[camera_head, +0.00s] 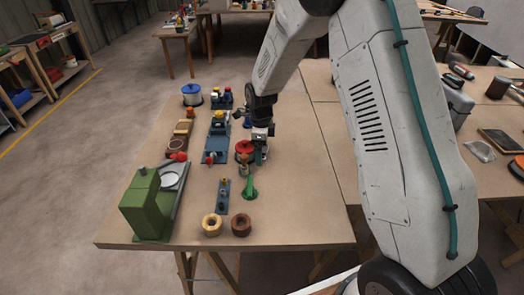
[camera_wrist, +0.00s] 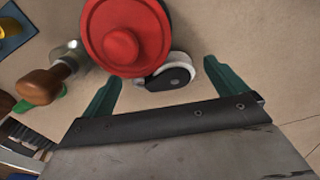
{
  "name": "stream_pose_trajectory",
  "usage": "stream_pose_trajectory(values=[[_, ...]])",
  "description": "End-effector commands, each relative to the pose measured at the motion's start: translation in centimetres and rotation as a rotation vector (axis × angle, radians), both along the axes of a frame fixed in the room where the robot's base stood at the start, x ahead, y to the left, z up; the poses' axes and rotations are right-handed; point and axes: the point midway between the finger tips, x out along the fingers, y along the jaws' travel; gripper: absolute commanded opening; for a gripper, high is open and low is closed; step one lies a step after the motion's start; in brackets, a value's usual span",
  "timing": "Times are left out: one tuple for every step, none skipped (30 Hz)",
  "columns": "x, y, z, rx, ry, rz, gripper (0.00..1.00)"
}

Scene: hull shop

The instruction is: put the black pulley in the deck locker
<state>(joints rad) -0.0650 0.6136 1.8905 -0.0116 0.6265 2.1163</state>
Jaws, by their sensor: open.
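The black pulley (camera_wrist: 172,76), with a pale rim or shell, lies on the table in the wrist view, right beside a round red-topped thing (camera_wrist: 125,38). My gripper (camera_wrist: 163,84) is open, its two green fingers on either side of the pulley, with nothing held. A gap shows between the pulley and each finger. In the head view my gripper (camera_head: 260,152) is low over the table beside the red-topped thing (camera_head: 244,147); I cannot make out the pulley there. I cannot tell which thing, if any, is the deck locker.
A wooden-handled tool (camera_wrist: 45,82) lies left of the fingers. The table (camera_head: 295,205) also bears a green block-like object (camera_head: 147,205), a blue pot (camera_head: 192,94), blue fittings (camera_head: 217,140) and two rings (camera_head: 241,224). The table's right part is mostly clear.

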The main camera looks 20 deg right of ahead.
Motion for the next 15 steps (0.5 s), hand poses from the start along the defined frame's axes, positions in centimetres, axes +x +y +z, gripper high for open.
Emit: stream_pose_trajectory(values=[[0.00,-0.03,-0.45,0.000,0.000,0.000,0.97],[0.01,-0.03,-0.57,0.000,0.000,0.000,0.97],[0.02,-0.03,-0.62,0.000,0.000,0.000,0.97],[0.02,-0.03,-0.61,0.000,-0.001,0.000,0.97],[0.02,-0.03,-0.59,0.000,-0.001,0.000,0.97],[0.02,-0.03,-0.57,0.000,-0.001,0.000,0.97],[0.02,-0.03,-0.57,0.000,-0.001,0.000,0.97],[0.02,-0.03,-0.56,0.000,-0.001,0.000,0.94],[0.02,-0.03,-0.56,0.000,-0.001,0.000,0.83],[0.02,-0.03,-0.56,0.000,-0.001,0.000,0.75],[0.01,-0.03,-0.55,0.000,-0.001,0.000,0.67],[0.01,-0.03,-0.55,0.000,-0.001,0.001,0.55],[0.01,-0.03,-0.55,0.000,-0.001,0.001,0.49],[0.01,-0.03,-0.55,0.000,-0.001,0.001,0.48],[0.01,-0.03,-0.54,0.000,-0.001,0.001,0.45]])
